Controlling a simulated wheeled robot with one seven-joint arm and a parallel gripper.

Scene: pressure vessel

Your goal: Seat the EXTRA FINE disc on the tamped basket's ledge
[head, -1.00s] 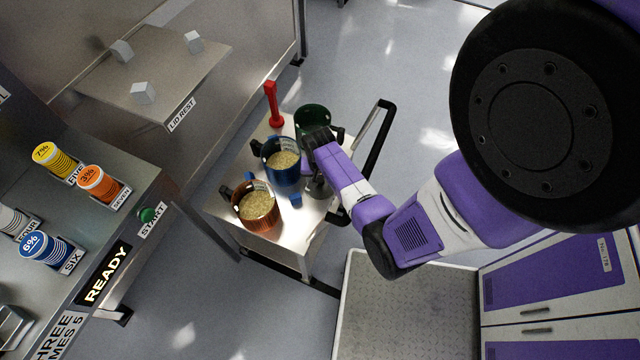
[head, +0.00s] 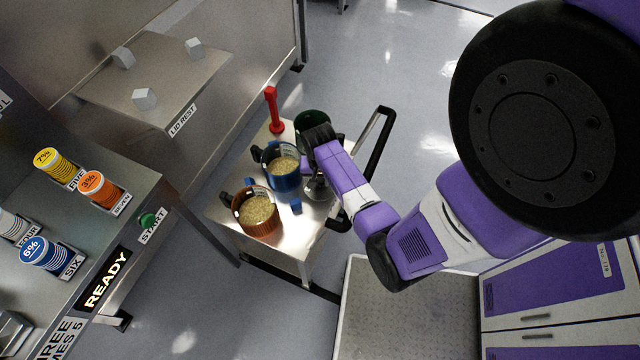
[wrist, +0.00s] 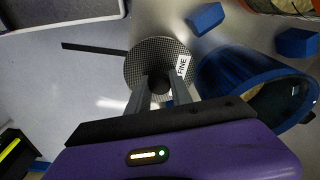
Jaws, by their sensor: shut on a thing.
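My gripper (wrist: 155,90) is shut on the centre knob of a round, grey, finely perforated disc (wrist: 148,55). The readable part of its label says "FINE"; I cannot tell whether another word is on it. In the head view the disc (head: 318,188) shows partly below my gripper, over the cart's right side. The blue basket (wrist: 218,75) is beside the disc, to its right in the wrist view. In the head view the blue basket (head: 285,182) and the copper basket (head: 258,231) both hold tan grounds. Which is tamped, and their ledges, cannot be made out.
A dark green basket (head: 310,119) stands at the cart's far end, partly hidden by my gripper. A red tamper (head: 273,110) stands beside it. Small blue blocks (head: 297,207) lie near the baskets. The cart has a black handle (head: 378,140) on its right.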

